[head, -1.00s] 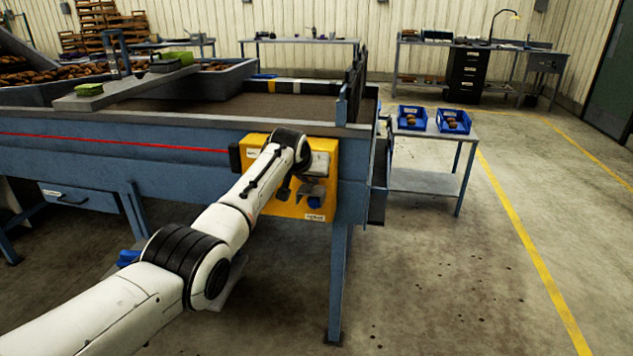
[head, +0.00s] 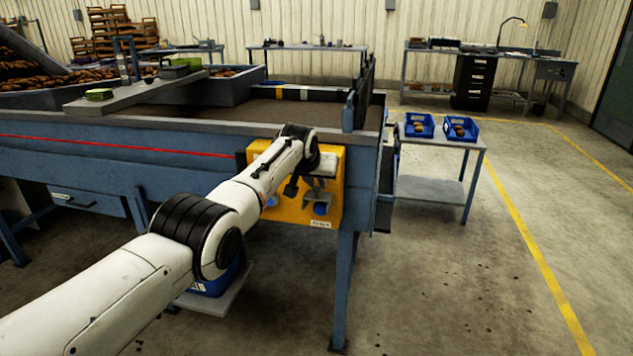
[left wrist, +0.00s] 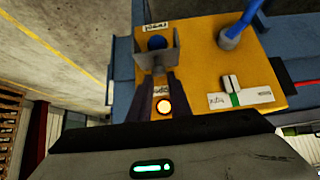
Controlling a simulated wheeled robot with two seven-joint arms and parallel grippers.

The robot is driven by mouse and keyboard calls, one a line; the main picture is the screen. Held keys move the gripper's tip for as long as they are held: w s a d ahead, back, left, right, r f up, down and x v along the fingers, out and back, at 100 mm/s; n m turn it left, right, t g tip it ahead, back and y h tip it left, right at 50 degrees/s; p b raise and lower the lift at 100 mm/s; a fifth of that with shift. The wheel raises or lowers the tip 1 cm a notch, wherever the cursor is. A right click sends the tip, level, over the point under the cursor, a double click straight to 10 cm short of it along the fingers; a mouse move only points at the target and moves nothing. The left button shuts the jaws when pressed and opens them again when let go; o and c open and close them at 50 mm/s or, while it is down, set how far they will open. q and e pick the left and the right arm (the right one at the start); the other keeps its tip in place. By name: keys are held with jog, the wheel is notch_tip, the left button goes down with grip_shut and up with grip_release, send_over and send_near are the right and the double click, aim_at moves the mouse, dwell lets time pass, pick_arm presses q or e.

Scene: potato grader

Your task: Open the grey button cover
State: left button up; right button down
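The yellow control box (head: 333,205) is on the side of the blue machine. Its grey button cover (left wrist: 157,60) has side walls around a blue button (left wrist: 157,42), which is exposed in the left wrist view. The cover appears tilted away from the button, but its exact angle is unclear. My left gripper (left wrist: 160,76) has its two dark fingers apart, with the tips at the cover's near edge; contact is unclear. In the head view my left gripper (head: 318,182) is small and partly hidden by my arm. My right gripper is out of view.
A side table (head: 430,190) with two blue bins stands to the right. The floor in front is clear.

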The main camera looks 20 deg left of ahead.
pick_arm(q)
jog(key=o, duration=0.3)
jog(key=shift+f, duration=0.15)
jog(key=shift+o, duration=0.2)
jog(key=shift+s+r+p, duration=0.25)
jog(key=shift+r+p, duration=0.3)
jog(key=shift+p, duration=0.15)
jog(key=shift+s+d+r+p, duration=0.1)
jog(key=shift+s+r+p, duration=0.4)
jog(key=shift+p, duration=0.15)
jog(key=a+v, duration=0.1)
jog(key=v, duration=0.6)
jog(key=shift+s+d+r, duration=0.2)
jog(key=shift+s+d, duration=0.15)
jog(key=shift+d, duration=0.2)
jog(key=shift+f, duration=0.1)
